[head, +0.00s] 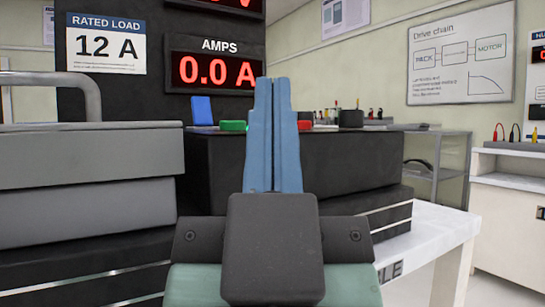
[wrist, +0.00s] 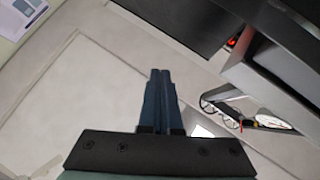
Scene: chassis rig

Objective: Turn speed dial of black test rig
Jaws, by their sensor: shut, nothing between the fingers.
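The black test rig (head: 330,165) stands ahead in the head view. Along its top are a blue upright piece (head: 202,110), a green button (head: 233,126), a red button (head: 305,125) and a short black knob-like piece (head: 351,118) that may be the speed dial. No dial label can be read. My gripper (head: 272,82) has its two blue fingers together and empty, in front of the rig and hiding part of its top. In the wrist view my gripper (wrist: 160,73) points over pale floor, apart from the dark bodies at upper right; no dial is recognisable there.
A grey case (head: 90,155) with a metal handle stands at left. A black panel (head: 160,40) behind shows "0.0 A" on a red display (head: 215,71). A white table edge (head: 430,235) is at right. In the wrist view, cables (wrist: 225,118) lie at right.

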